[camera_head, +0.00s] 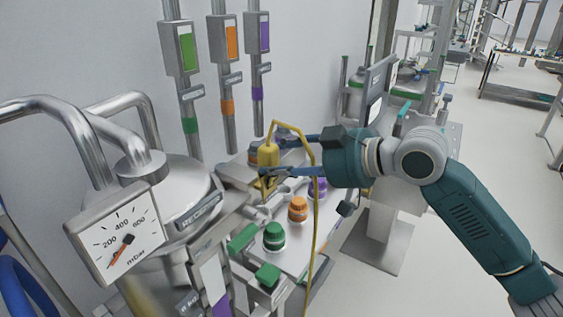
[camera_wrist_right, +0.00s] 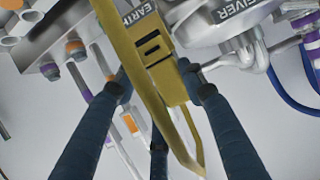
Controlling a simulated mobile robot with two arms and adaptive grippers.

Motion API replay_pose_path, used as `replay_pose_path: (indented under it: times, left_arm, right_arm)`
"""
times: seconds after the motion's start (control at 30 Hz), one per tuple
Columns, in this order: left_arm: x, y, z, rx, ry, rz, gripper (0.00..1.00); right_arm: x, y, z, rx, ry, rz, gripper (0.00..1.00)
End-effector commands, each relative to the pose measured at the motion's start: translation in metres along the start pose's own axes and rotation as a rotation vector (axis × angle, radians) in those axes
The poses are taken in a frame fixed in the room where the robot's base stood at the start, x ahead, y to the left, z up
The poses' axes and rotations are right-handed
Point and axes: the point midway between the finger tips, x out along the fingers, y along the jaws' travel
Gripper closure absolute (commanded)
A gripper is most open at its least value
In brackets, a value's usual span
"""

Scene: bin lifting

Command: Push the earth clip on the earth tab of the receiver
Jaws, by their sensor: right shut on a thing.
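The yellow earth clip (camera_head: 268,155) is between the dark blue fingers of my right gripper (camera_head: 272,159), which is shut on it. In the right wrist view the clip (camera_wrist_right: 168,82) reaches up and down past the fingertips of my right gripper (camera_wrist_right: 155,77). A yellow cable (camera_head: 315,210) runs from the clip over the gripper and hangs down. The steel receiver (camera_head: 172,190) stands left of the clip in the head view, apart from it. Its labelled part (camera_wrist_right: 215,28) shows at the top right in the wrist view. I cannot make out the earth tab for certain. My left gripper is not in view.
A bench with a green knob (camera_head: 274,237) and an orange knob (camera_head: 297,209) lies below the clip. A pressure gauge (camera_head: 118,233) is at the left front. Columns with coloured panels (camera_head: 186,50) stand behind.

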Motion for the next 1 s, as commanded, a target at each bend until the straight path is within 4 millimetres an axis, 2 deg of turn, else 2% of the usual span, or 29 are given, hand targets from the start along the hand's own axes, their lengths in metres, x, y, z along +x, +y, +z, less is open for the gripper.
replay_pose_path:
  times: [0.33,0.37,0.47,0.8,0.87,1.0]
  left_arm:
    - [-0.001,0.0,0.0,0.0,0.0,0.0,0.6]
    - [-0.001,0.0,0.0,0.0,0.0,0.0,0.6]
    - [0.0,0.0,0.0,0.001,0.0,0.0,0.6]
    - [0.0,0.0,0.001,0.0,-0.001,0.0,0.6]
    - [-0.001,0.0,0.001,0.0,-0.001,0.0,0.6]
    - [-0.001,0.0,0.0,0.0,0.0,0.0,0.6]
  right_arm:
    - [0.002,0.0,0.004,0.001,-0.006,-0.001,0.96]
    - [0.002,0.0,0.005,0.001,-0.007,-0.001,0.56]
    - [0.002,0.0,0.004,0.001,-0.006,-0.001,0.38]
    - [-0.002,0.0,0.004,0.001,-0.004,0.0,0.38]
    - [-0.007,0.001,0.004,0.0,-0.004,0.002,0.38]
    - [-0.031,0.001,0.004,-0.001,-0.005,0.004,0.38]
